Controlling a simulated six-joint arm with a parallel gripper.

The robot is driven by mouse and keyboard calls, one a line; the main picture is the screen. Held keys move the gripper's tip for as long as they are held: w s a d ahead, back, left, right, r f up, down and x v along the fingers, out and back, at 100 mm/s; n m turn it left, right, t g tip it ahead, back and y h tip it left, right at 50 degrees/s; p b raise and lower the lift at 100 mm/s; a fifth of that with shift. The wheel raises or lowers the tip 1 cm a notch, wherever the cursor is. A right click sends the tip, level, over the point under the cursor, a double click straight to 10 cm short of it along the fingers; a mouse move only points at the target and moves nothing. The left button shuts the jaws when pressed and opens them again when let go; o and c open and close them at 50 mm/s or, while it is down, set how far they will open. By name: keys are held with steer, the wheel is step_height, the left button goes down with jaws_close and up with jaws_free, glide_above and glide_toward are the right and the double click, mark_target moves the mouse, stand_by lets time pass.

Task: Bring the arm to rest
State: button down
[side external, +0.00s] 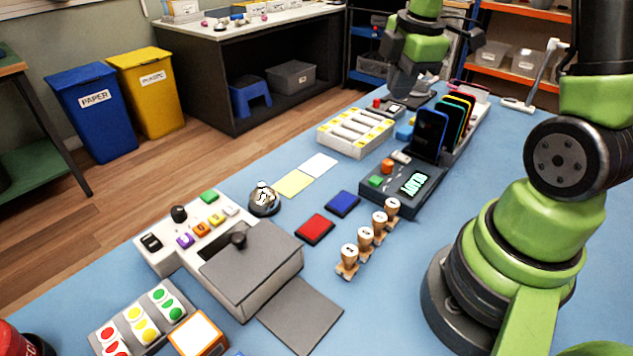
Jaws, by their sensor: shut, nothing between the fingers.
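My gripper (408,92) hangs at the back of the blue table (385,275), below my green and black wrist. It is shut and empty, and its fingertips are small and partly hidden in this view. It is behind and left of a rack where several phones (430,133) stand upright in a row. I cannot tell whether the fingertips touch anything below them.
Wooden stamps (365,238), red (314,228) and blue (342,203) pads, a bell (264,200) and a grey-lidded box (252,262) stand nearer.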

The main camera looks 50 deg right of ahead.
steer(key=s+a+r+m+t+y, duration=0.1)
steer(key=s+a+r+m+t, duration=0.1)
steer(key=s+a+r+m, duration=0.3)
steer(key=s+a+r+m+t+y, duration=0.1)
steer(key=s+a+r+m+t, duration=0.2)
steer(key=a+m, duration=0.7)
step_height(320, 180, up, 2)
steer(key=s+a, duration=0.1)
steer(key=s, duration=0.1)
steer(key=shift+s+a+r+m+y, duration=0.2)
steer(key=shift+s+m+y, duration=0.1)
steer(key=c, duration=1.8)
jaws_free()
steer(key=shift+c, duration=0.2)
